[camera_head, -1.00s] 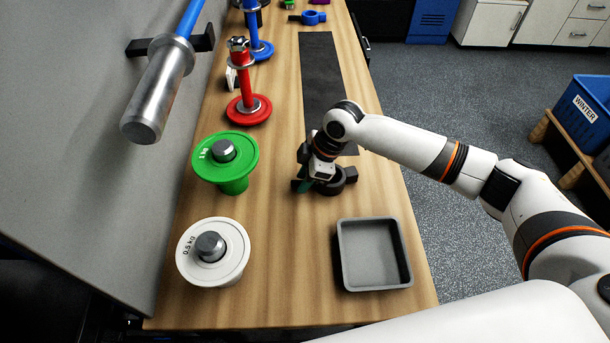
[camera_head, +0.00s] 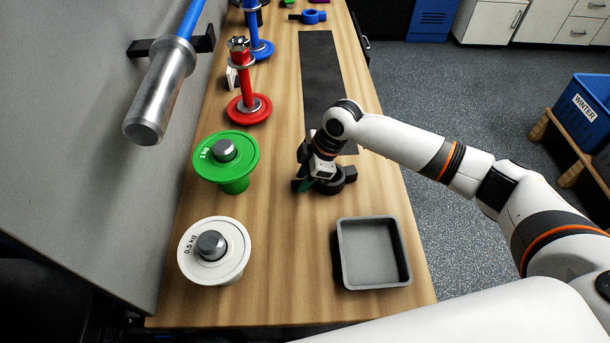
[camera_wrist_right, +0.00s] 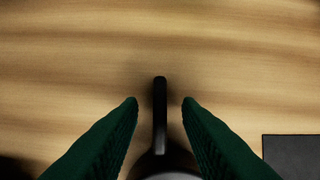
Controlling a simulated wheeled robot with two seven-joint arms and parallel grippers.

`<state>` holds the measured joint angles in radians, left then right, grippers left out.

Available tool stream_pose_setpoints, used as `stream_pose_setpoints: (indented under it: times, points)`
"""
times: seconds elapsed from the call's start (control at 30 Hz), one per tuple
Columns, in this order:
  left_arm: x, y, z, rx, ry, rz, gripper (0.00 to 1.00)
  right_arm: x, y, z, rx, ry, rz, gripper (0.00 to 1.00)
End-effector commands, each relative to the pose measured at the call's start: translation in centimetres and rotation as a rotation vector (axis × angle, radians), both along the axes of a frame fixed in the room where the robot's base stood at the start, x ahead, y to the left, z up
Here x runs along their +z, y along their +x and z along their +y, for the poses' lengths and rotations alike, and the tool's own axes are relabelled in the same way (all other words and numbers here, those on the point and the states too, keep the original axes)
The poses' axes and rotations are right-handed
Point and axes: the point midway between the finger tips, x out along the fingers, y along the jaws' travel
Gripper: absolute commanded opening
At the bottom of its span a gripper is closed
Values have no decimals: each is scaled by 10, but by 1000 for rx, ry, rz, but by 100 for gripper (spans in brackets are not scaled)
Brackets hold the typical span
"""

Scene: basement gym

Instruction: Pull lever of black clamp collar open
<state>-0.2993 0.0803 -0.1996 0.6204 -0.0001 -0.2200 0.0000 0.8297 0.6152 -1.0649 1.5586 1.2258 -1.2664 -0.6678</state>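The black clamp collar (camera_head: 341,184) lies on the wooden bench, partly hidden under my right gripper (camera_head: 305,185). In the right wrist view, the collar (camera_wrist_right: 165,166) shows at the bottom edge, and its straight black lever (camera_wrist_right: 160,115) points up the picture. My right gripper (camera_wrist_right: 160,102) has its two green fingers open, one on each side of the lever. A gap shows between the lever and each fingertip. My left gripper is not in view.
A grey tray (camera_head: 343,270) sits nearer on the bench. A dark mat (camera_head: 320,75) lies beyond the collar. White (camera_head: 230,272), green (camera_head: 239,141) and red (camera_head: 254,117) weight pieces stand left. A metal bar end (camera_head: 150,115) juts over the left side.

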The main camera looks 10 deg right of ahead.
Motion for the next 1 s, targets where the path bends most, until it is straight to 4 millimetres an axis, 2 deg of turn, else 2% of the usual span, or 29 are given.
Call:
stream_pose_setpoints:
  times: [0.23, 0.37, 0.8, 1.0]
  points:
    - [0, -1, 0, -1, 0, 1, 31, 1, 0, -1, -1, 0, -1, 31]
    - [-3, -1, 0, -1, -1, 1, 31, 11, 0, -6, -3, 1, -1, 31]
    - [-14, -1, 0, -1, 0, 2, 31, 92, -5, -38, -2, -1, -4, 31]
    - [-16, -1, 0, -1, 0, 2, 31, 109, -7, -45, -1, 0, -2, 31]
